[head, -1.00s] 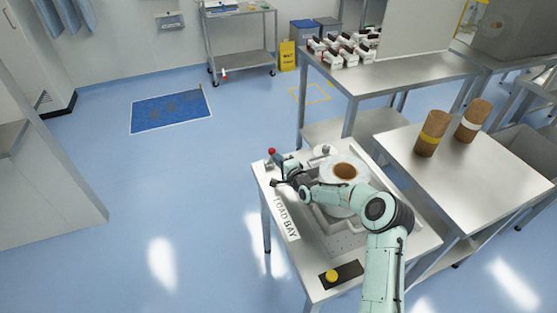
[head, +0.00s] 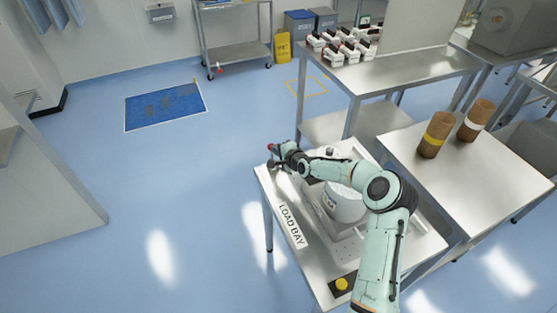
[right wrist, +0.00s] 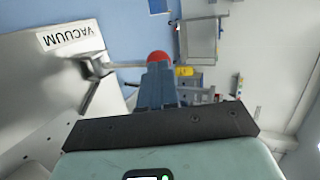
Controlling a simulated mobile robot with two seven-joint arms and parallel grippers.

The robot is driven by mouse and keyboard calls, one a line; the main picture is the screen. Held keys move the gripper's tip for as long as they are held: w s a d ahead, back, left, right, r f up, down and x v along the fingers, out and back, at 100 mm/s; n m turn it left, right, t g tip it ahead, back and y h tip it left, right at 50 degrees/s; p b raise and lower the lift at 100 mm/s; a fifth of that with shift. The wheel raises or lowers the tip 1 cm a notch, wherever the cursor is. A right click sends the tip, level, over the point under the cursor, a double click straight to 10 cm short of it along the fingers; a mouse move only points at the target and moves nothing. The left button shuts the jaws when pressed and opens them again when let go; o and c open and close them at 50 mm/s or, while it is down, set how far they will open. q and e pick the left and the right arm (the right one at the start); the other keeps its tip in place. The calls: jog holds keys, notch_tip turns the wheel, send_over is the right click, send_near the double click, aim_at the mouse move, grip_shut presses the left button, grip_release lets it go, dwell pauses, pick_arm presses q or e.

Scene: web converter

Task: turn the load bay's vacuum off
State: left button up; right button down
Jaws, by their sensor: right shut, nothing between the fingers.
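The load bay (head: 347,240) is a pale bench with a "LOAD BAY" label (head: 291,226) along its left edge. A "VACUUM" label (right wrist: 72,36) shows at the upper left of the right wrist view. Below it is a metal valve lever (right wrist: 97,70), whose arm runs right toward a red knob (right wrist: 158,57). The red knob also shows in the head view (head: 270,147) at the bench's far left corner. My right gripper (right wrist: 160,75) is shut and empty, with its fingertips right at the knob; I cannot tell whether they touch. My left gripper is not in view.
A white roll (head: 343,203) sits in the load bay under my right arm. A yellow button (head: 341,284) is at the bay's near end. A steel table (head: 480,175) with two brown rolls stands to the right.

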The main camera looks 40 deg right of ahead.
jog(key=shift+w+d+r, duration=0.15)
jog(key=shift+w+d, duration=0.15)
jog(key=shift+w, duration=0.5)
jog(key=shift+w+d+r, duration=0.15)
jog(key=shift+w+d, duration=0.1)
jog(key=shift+w, duration=0.55)
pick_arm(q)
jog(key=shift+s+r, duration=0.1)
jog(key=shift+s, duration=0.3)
pick_arm(e)
jog(key=shift+r, duration=0.2)
